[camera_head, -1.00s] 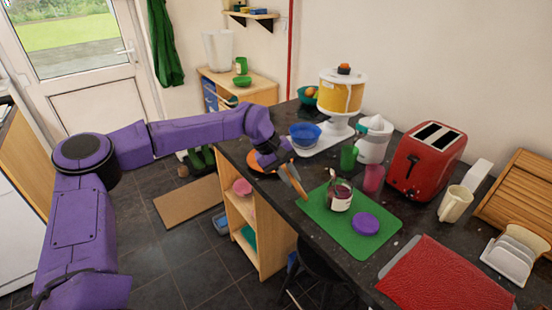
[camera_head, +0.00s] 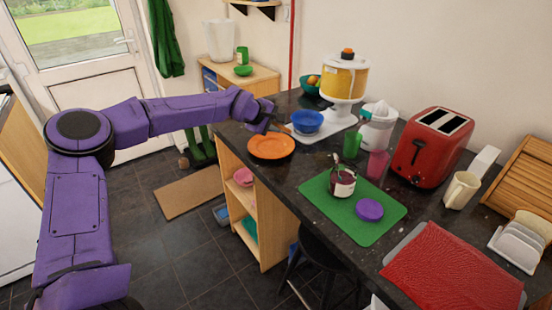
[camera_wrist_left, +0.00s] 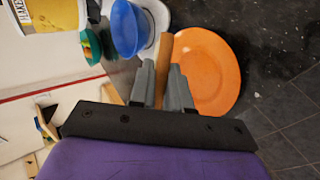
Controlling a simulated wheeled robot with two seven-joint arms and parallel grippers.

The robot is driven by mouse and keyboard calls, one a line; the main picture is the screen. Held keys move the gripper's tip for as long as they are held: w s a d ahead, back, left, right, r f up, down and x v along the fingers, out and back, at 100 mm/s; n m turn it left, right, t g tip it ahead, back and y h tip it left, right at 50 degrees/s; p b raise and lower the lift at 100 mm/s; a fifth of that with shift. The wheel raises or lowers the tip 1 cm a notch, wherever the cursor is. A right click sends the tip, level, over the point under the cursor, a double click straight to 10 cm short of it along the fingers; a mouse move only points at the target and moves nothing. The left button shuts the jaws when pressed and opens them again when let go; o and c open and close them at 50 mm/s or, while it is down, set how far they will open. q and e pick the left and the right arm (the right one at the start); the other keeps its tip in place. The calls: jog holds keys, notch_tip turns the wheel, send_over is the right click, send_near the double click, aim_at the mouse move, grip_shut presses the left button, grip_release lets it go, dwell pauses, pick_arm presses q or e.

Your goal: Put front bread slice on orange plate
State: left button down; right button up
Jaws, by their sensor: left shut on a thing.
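The orange plate (camera_head: 271,146) lies empty near the left end of the dark counter; it also shows in the left wrist view (camera_wrist_left: 212,75). My left gripper (camera_head: 273,122) is just behind and above the plate in the head view. In the left wrist view the left gripper (camera_wrist_left: 163,85) is shut on a thin tan-brown bread slice (camera_wrist_left: 164,58), seen edge-on beside the plate's rim. Whether the slice touches anything below is unclear. In the head view the slice is small and mostly hidden. My right gripper is not in view.
A red toaster (camera_head: 432,150) and a white rack (camera_head: 513,250) with a bread slice are at right.

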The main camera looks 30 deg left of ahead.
pick_arm(q)
notch_tip(320, 180, down, 4)
jog(key=shift+r, duration=0.15)
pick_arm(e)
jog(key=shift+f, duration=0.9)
pick_arm(q)
jog(key=c, duration=1.2)
grip_release()
jog(key=shift+c, duration=0.2)
jog(key=shift+s+r, duration=0.15)
jog(key=shift+r, duration=0.2)
jog(key=d+p+v, duration=0.1)
jog(key=p+v, duration=0.4)
jog(key=v, duration=0.2)
jog(key=shift+s+a+p, duration=0.25)
jog(key=shift+a+p, duration=0.05)
jog(key=shift+a, duration=0.2)
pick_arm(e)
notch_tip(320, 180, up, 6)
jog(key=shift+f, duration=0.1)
